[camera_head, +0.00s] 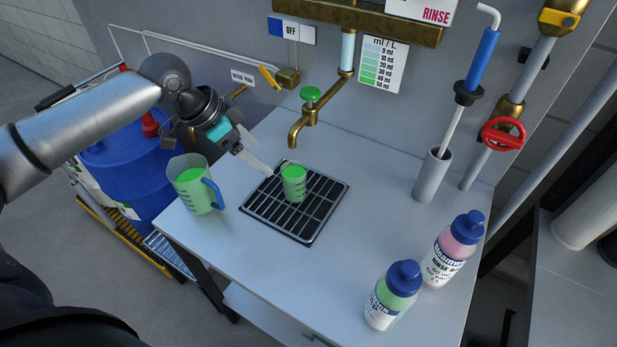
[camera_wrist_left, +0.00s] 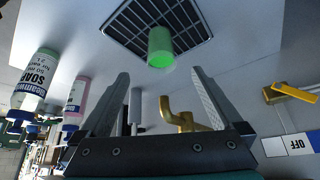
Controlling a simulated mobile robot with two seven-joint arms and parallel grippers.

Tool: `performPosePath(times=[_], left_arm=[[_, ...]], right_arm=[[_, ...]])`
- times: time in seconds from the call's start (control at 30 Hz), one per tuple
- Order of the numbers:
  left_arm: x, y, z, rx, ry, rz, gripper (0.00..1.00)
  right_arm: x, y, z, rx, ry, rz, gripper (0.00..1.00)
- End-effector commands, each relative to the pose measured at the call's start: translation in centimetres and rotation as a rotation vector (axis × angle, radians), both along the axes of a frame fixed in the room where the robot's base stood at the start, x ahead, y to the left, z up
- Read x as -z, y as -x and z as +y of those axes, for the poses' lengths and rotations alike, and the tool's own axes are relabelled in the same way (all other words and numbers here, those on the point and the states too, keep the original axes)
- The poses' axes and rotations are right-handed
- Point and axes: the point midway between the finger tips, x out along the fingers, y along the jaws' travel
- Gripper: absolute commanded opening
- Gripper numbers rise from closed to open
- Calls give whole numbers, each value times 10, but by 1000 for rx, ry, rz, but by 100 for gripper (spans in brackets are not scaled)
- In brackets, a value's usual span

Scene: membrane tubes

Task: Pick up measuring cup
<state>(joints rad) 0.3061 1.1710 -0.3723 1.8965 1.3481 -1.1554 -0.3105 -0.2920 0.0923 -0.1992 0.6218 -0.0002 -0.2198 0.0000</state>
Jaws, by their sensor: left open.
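A small clear measuring cup (camera_head: 294,184) with green liquid stands upright on the black drain grate (camera_head: 249,211). A larger clear jug (camera_head: 190,186) with green liquid and a blue handle stands on the counter left of the grate. My left gripper (camera_head: 262,160) is open and empty, with its fingers just to the upper left of the small cup. In the left wrist view the small cup (camera_wrist_left: 160,47) shows ahead of the gap between the two open fingers (camera_wrist_left: 160,76), apart from them. My right gripper is not in view.
A brass faucet (camera_head: 309,117) hangs over the counter behind the grate. A grey holder (camera_head: 432,175) with a blue-handled tool stands at the right. Soap (camera_head: 392,297) and rinse (camera_head: 452,249) bottles stand at the front right. The counter's middle front is clear.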

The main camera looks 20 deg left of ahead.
Motion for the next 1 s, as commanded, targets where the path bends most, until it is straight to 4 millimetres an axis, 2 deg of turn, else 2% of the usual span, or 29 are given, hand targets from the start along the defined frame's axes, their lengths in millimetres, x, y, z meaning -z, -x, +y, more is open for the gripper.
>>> performPosePath(times=[0.17, 0.5, 0.83, 1.0], left_arm=[[14, -7, -6, -1, 7, 0, 100], [71, -32, -27, -1, 6, 0, 100], [92, -44, -38, -1, 5, -2, 100], [112, -56, -49, -1, 5, 0, 100]], right_arm=[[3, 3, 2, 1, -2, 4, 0], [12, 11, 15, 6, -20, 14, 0], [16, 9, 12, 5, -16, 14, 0], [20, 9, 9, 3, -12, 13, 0]])
